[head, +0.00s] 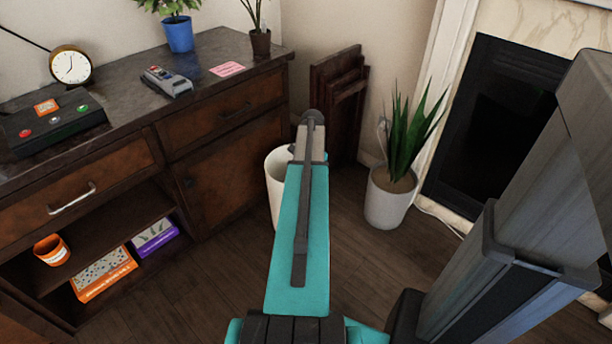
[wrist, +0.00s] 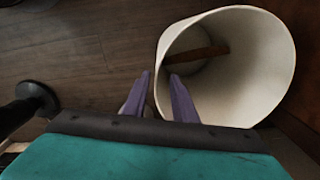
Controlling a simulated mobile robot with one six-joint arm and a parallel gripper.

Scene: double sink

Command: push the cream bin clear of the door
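The cream bin (head: 276,185) stands on the floor at the right end of the cabinet front, partly hidden behind my arm in the head view. In the wrist view the open-topped bin (wrist: 276,55) fills the upper right, with a brown strip visible inside. The cabinet door (head: 230,170) is shut, just left of the bin. My gripper (wrist: 160,74) shows two purple fingers with a gap between them. They are at the bin's left side, and the right finger overlaps its rim in the picture. Contact cannot be told. The fingers are hidden in the head view.
A potted plant (head: 388,202) stands on the floor right of the bin. Dark wooden panels (head: 342,105) lean against the wall behind. The cabinet's open shelf (head: 105,240) is at left. Bare wooden floor (head: 220,275) lies in front.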

